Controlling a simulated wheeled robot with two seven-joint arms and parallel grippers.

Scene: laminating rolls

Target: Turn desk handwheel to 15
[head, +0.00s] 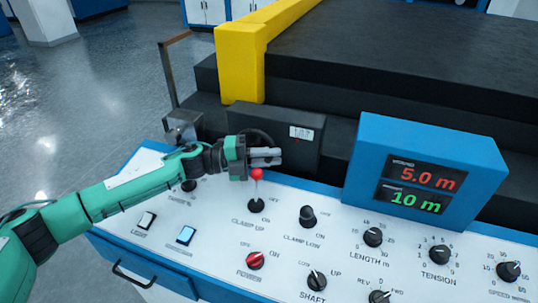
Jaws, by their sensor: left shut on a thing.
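The handwheel (258,133) shows as a dark curved rim on the front of a black box (312,152) at the back of the control desk, mostly hidden behind my left gripper. A small white readout (301,132) sits on the box to the right of the wheel; its figures are too small to read. My left gripper (268,156) comes in from the left and is shut at the handwheel, its fingers pointing right. The exact part gripped is hidden. My right gripper is not in view.
A red-knobbed clamp lever (257,175) stands just below my left gripper. Several black knobs and a red switch (255,260) cover the desk top (335,245). A blue display box (430,180) reads 5.0 m and 10 m. A yellow post (240,62) rises behind.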

